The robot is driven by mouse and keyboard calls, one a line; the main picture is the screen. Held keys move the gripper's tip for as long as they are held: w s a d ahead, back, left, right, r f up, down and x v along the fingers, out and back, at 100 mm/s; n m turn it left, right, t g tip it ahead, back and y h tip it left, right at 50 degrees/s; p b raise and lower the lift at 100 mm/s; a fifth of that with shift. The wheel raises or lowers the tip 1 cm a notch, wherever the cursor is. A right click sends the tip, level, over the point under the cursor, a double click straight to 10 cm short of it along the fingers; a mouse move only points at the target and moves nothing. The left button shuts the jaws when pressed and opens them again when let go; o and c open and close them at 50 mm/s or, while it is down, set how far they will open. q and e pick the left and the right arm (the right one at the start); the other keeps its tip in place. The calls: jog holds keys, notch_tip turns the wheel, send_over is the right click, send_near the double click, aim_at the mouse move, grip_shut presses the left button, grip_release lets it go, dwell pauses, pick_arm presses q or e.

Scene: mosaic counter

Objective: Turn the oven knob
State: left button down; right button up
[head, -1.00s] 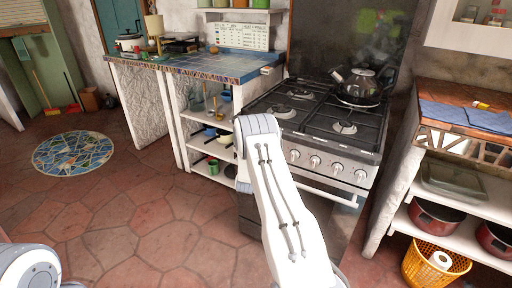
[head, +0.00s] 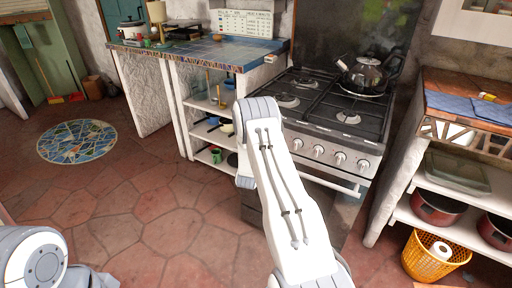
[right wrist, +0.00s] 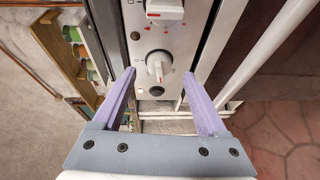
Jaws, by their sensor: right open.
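The oven (head: 330,140) has a silver front panel with a row of several white knobs. In the head view my right arm hides this gripper and part of the oven front. My left gripper is out of view.
A kettle (head: 364,75) stands on the back right burner. A tiled counter (head: 215,55) with open shelves is left of the oven. A wooden-topped shelf unit (head: 455,92) and a yellow basket (head: 424,262) are on the right.

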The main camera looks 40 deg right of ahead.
jog(key=v, duration=0.7)
jog(key=shift+s, duration=0.1)
jog(key=shift+c, duration=0.3)
grip_shut()
dwell(1.2)
